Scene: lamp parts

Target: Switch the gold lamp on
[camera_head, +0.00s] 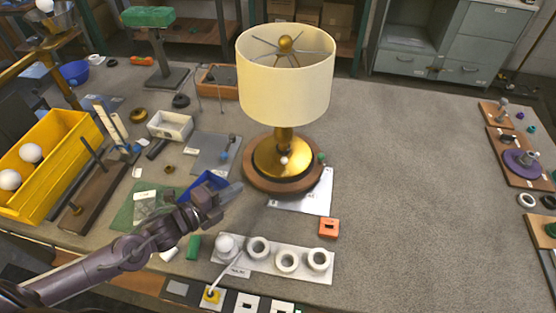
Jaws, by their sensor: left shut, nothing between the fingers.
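The gold lamp (284,138) stands upright near the middle of the table, with a cream drum shade (285,85) and a round wooden base (263,183). No glow shows from the shade. A small pale knob (283,160) sits on the front of the gold base, and a small green part (322,158) is at the right of the wooden base. My left gripper (238,188) is shut and empty, in front of the lamp and just left of its wooden base. I cannot tell whether it touches the base. My right gripper is out of view.
A yellow bin (55,150) with white bulbs is at the left. A white strip with rings (300,275) and an orange block (329,228) lie in front. Small parts crowd the left side. The table right of the lamp is mostly clear up to wooden boards (516,150).

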